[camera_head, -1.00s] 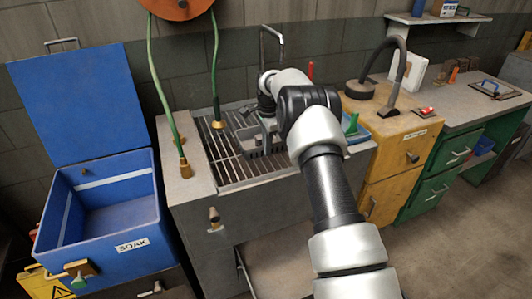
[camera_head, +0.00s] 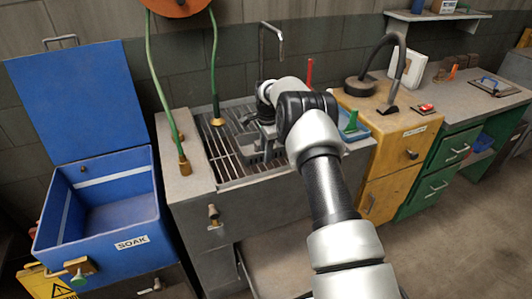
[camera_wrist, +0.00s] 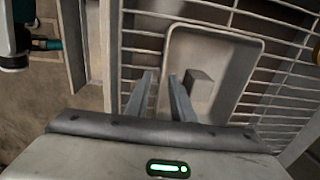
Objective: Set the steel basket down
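The steel basket (camera_head: 256,152) is a small grey open tray over the slatted drain rack (camera_head: 222,160) of the sink unit. In the wrist view the basket (camera_wrist: 246,50) looks upright over the wire rack (camera_wrist: 140,42), with a grey block (camera_wrist: 199,88) inside. My gripper (camera_wrist: 160,78) has its two fingers on either side of the basket's near-left wall, with a narrow gap filled by that wall. In the head view my gripper (camera_head: 266,125) is partly hidden by my own arm. I cannot tell whether the basket's bottom touches the rack.
A tap (camera_head: 280,38) and a green hose (camera_head: 214,70) rise behind the rack. A blue lidded bin marked SOAK (camera_head: 100,215) stands at the left. A blue tray with a green tool (camera_head: 352,122) and a yellow cabinet (camera_head: 385,155) are at the right.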

